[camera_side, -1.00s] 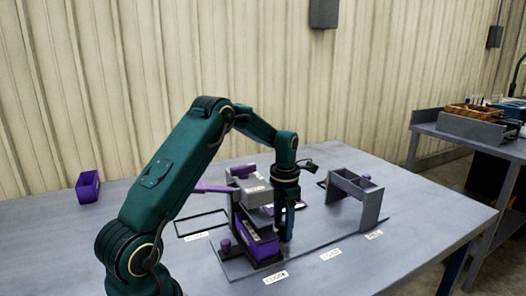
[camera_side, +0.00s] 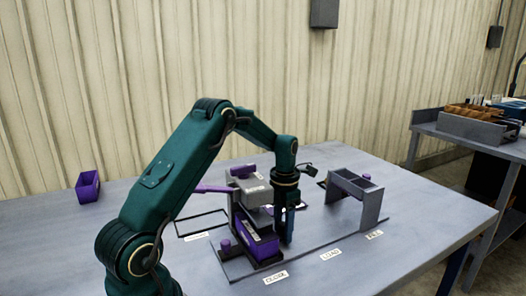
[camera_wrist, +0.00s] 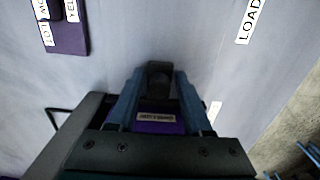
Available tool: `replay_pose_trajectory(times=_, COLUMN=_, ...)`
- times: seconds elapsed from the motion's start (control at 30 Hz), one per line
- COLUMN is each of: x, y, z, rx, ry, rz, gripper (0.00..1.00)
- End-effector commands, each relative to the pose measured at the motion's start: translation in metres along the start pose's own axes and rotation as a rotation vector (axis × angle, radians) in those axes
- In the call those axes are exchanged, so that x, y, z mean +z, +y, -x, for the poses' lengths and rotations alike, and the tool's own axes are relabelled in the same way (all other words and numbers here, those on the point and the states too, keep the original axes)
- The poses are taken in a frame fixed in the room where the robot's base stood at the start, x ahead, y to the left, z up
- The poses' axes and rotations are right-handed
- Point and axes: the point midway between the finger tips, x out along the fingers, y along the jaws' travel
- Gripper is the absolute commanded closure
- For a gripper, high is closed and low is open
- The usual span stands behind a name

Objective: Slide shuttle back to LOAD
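My gripper (camera_side: 287,240) points straight down next to the right side of a purple box with white labels (camera_side: 262,249), low over the grey base board near the CLOSE label (camera_side: 275,278). In the wrist view the two blue fingers (camera_wrist: 160,82) stand on either side of a dark upright block (camera_wrist: 159,70). It fills most of the gap, but I cannot tell whether they press on it or whether it is the shuttle's handle. A purple part with a white label (camera_wrist: 158,117) shows between the fingers. The LOAD label (camera_side: 330,254) lies further right on the board.
A grey stand with an open-topped head (camera_side: 372,204) rises at the board's right, by the FILL label (camera_side: 374,235). A grey press-like housing with a purple top (camera_side: 250,187) stands behind the purple box. A small purple bin (camera_side: 88,188) is at the table's left.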

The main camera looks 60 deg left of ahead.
Motion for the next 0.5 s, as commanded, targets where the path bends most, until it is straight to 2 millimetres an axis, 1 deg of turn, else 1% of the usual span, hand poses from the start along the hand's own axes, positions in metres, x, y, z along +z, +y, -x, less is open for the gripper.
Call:
replay_pose_trajectory(times=0.2, x=0.001, y=0.000, z=0.003, rx=0.001, ry=-0.002, rz=0.000, gripper=0.50)
replay_pose_trajectory(times=0.5, x=0.001, y=0.000, z=0.026, rx=0.002, ry=-0.003, rz=0.000, gripper=0.50)
